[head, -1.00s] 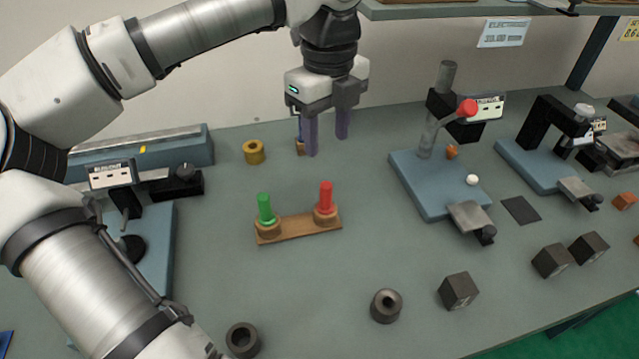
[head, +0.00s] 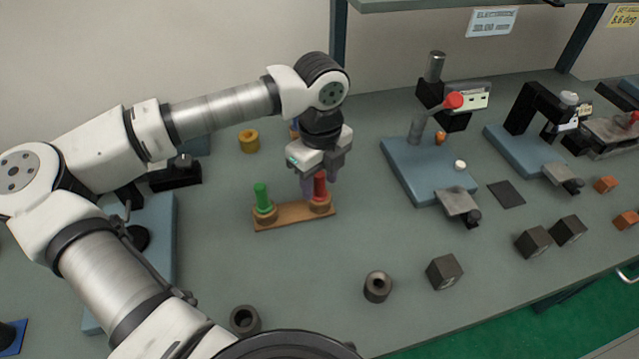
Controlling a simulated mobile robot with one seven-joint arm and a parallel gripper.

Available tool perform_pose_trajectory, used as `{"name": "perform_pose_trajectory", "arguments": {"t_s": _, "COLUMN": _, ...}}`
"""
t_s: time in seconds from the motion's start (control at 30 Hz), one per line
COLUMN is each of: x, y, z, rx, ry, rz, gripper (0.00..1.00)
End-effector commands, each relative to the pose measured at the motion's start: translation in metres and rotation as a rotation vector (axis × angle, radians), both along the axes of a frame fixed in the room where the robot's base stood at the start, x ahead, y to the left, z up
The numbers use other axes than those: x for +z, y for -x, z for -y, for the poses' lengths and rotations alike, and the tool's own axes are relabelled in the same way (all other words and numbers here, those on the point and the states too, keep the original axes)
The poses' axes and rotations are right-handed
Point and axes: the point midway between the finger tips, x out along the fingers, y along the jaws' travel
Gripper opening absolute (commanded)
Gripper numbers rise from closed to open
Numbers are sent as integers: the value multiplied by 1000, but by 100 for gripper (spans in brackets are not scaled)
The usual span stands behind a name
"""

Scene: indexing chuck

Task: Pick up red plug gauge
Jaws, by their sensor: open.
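The red plug gauge (head: 320,186) stands upright in the right seat of a small wooden stand (head: 290,217). The green plug gauge (head: 261,196) stands upright in the left seat of the same stand. My gripper (head: 318,184) points down just over the red gauge, with its fingers beside the gauge's upper part. It is open. The gripper body covers the top of the red gauge, and I cannot tell whether a finger touches it.
A brass ring (head: 249,141) lies behind the stand. A blue-based press with a red-knobbed lever (head: 453,101) stands to the right. A dark ring (head: 377,286) and dark blocks (head: 444,272) lie in front. The bench between stand and front rings is clear.

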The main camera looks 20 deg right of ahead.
Motion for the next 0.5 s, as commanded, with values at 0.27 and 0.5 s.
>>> {"name": "perform_pose_trajectory", "arguments": {"t_s": 0.27, "x": -5, "y": 0, "z": 0, "rx": -1, "ry": 0, "rz": 0, "gripper": 46}}
{"name": "perform_pose_trajectory", "arguments": {"t_s": 0.5, "x": -5, "y": 0, "z": 0, "rx": -1, "ry": 0, "rz": 0, "gripper": 16}}
